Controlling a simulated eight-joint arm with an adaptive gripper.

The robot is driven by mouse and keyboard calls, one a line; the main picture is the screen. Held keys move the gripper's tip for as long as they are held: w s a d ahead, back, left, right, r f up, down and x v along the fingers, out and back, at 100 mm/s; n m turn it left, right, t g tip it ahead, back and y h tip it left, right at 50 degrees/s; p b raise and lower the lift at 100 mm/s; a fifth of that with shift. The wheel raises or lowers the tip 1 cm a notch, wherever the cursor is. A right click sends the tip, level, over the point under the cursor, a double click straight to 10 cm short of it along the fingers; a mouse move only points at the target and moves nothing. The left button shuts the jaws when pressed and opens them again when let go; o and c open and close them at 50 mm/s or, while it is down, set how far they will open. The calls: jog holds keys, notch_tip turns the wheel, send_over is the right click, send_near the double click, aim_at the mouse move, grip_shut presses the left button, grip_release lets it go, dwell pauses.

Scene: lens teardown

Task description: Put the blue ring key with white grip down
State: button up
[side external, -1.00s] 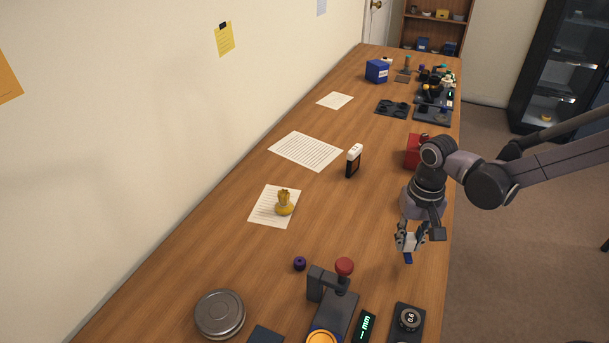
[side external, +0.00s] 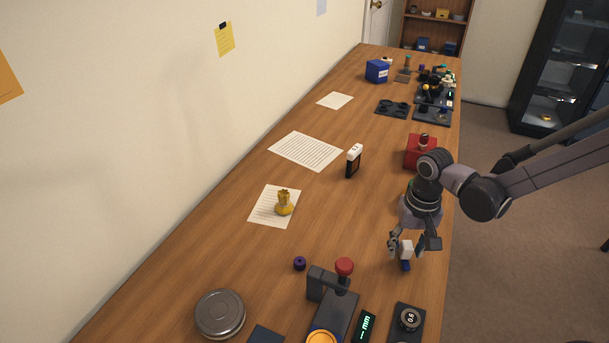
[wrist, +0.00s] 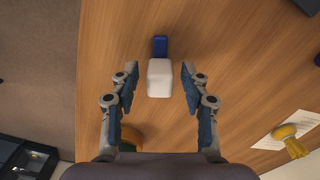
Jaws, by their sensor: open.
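The ring key is a blue piece with a white block-shaped grip. In the wrist view its white grip (wrist: 159,78) lies between my open fingers, with a gap on both sides, and its blue part (wrist: 160,46) points away from me. In the side view the white grip (side external: 406,249) shows between the fingers and the blue end (side external: 405,266) below it, at the wooden table. My gripper (side external: 406,252) is open around the key; it also shows in the wrist view (wrist: 159,88). I cannot tell whether the ring shape faces the table.
A red box (side external: 419,150) stands behind my arm.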

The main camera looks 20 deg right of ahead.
aim_at(408, 244)
notch_tip(408, 244, up, 12)
jog(key=s+d+r+n+t, duration=0.4)
jog(key=s+d+t, duration=0.3)
jog(key=s+d, duration=0.1)
jog(key=shift+d+n, duration=0.3)
jog(key=shift+d, duration=0.1)
dwell(0.5)
